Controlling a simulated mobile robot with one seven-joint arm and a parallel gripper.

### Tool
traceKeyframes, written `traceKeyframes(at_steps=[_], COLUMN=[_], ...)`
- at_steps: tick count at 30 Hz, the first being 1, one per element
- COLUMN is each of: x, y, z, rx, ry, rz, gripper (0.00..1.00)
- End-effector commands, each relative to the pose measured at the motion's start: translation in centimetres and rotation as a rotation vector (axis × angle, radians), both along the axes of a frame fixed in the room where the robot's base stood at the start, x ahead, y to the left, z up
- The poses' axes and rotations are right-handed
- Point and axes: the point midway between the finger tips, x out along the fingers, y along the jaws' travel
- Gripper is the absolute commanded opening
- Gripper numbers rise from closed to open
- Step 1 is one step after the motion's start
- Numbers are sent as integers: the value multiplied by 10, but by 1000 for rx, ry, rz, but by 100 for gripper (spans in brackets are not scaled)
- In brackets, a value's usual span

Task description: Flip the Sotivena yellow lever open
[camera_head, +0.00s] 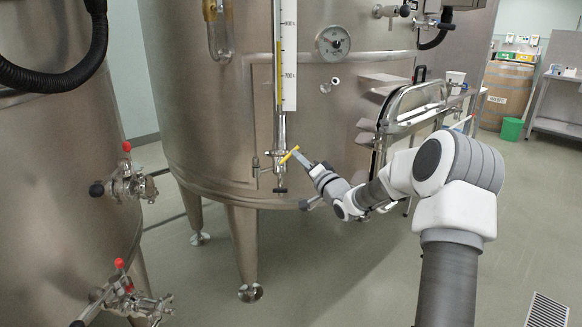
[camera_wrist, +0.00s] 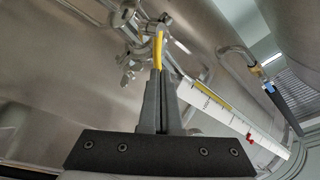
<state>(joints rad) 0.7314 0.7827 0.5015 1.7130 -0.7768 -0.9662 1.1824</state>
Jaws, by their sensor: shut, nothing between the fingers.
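The yellow lever (camera_head: 289,155) sits on the steel valve below the sight gauge of the middle vat. In the head view it is tilted, its upper end toward the right. In the wrist view the yellow lever (camera_wrist: 158,50) stands just beyond my fingertips. My gripper (camera_head: 298,156) is shut, and its tips are at the lever, touching or very close to it; I cannot tell which. In the wrist view my gripper (camera_wrist: 161,72) shows its two fingers together with nothing between them. The valve body (camera_head: 279,160) is partly hidden near the fingertips.
The open oval hatch (camera_head: 412,105) stands out near my arm. A left vat (camera_head: 50,200) carries red-handled valves (camera_head: 126,147). The floor between the vats is clear.

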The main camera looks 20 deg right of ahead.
Motion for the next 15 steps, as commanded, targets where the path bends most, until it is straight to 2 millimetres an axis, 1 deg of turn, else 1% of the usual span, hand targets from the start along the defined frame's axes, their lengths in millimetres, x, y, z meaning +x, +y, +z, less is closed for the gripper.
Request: traceKeyframes(at_steps=[1, 15], x=[2, 15], y=[-1, 8], z=[11, 29], rx=[-33, -331], ry=[10, 99], rz=[20, 226], gripper=[0, 0])
